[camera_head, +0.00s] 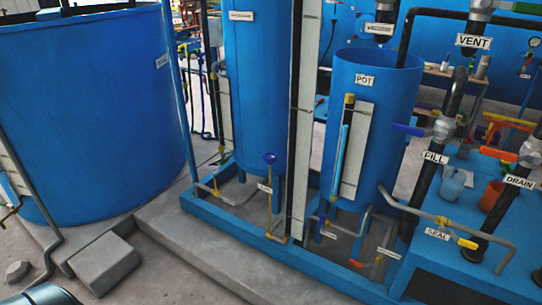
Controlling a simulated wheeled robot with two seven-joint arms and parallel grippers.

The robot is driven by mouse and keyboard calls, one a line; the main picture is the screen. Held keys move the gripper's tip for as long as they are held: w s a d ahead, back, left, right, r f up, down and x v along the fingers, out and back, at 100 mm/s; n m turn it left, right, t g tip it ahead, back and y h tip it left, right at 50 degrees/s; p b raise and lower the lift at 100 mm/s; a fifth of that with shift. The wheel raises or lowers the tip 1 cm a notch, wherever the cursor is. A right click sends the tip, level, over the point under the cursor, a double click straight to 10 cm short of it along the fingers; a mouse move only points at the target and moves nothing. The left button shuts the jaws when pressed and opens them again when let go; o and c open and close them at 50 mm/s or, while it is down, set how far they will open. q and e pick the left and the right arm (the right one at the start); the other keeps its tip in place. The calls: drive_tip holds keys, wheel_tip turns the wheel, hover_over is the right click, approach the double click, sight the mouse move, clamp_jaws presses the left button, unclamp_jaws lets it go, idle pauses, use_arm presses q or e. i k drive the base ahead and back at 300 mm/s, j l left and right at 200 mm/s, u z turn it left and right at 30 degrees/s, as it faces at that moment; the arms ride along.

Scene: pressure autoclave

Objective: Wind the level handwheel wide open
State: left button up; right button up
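A small blue handwheel (270,158) sits on top of a thin upright yellow stem, in front of the tall blue column (258,90). A small white label (264,188) hangs on its stem; its text is too small to read, so I cannot be sure this is the level handwheel. How far the wheel is turned cannot be told. A clear tube-like gauge (338,160) with a yellow top stands on the front of the blue tank marked POT (375,125). Neither of my grippers is in view, and nothing touches the handwheel.
A large blue tank (95,110) stands at the left. A blue frame rail (225,232) on a concrete plinth runs before the column. A concrete block (104,264) lies on the floor. Pipes marked FILL (425,175), VENT (455,95) and DRAIN (492,225) crowd the right.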

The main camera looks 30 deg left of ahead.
sight(269, 158)
drive_tip(key=i+j, duration=0.1)
drive_tip(key=j, duration=0.25)
drive_tip(key=i+j, duration=0.15)
drive_tip(key=j, duration=0.25)
drive_tip(key=i+j, duration=0.1)
drive_tip(key=j, duration=0.25)
drive_tip(key=i+j, duration=0.1)
drive_tip(key=j, duration=0.3)
drive_tip(key=u, duration=0.05)
